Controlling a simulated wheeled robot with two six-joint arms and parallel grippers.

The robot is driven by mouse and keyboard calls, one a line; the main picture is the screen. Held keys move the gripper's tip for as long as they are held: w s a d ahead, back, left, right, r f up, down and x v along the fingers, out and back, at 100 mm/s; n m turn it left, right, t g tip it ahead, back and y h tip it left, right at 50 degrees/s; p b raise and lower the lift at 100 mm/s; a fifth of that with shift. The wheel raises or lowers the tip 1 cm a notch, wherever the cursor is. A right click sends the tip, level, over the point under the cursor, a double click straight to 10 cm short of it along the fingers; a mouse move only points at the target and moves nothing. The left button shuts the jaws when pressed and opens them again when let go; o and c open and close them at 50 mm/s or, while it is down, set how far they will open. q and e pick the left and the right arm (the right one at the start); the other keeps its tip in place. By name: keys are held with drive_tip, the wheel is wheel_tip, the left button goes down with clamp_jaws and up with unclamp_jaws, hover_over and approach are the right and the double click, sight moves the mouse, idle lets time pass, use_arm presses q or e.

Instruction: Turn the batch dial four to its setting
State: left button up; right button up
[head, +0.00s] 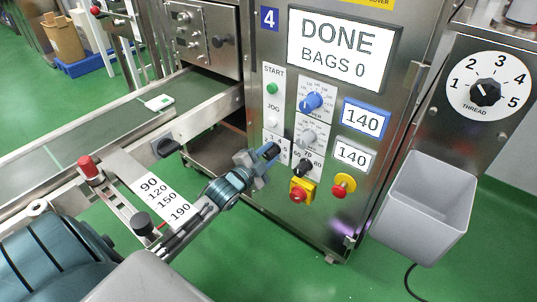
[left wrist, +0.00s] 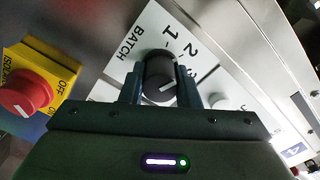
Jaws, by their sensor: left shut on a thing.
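The batch dial (left wrist: 158,78) is a black knob with a white mark, on a white plate lettered BATCH, in the left wrist view. My left gripper (left wrist: 160,88) is shut on the knob, one finger on each side. In the head view my left gripper (head: 262,163) reaches the lower left of the panel, hiding most of the dial; a 3 and a 4 show just above it. My right gripper is not in view.
The machine panel (head: 398,95) is numbered 4; its screen (head: 333,48) reads DONE, BAGS 0. Close by are a black 60-70-80 knob (head: 303,168), a red knob on yellow (head: 298,191) and a red button (head: 344,184). A grey bin (head: 425,205) hangs right.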

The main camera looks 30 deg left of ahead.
use_arm(q)
drive_tip(key=shift+m, duration=0.4)
drive_tip(key=o, duration=1)
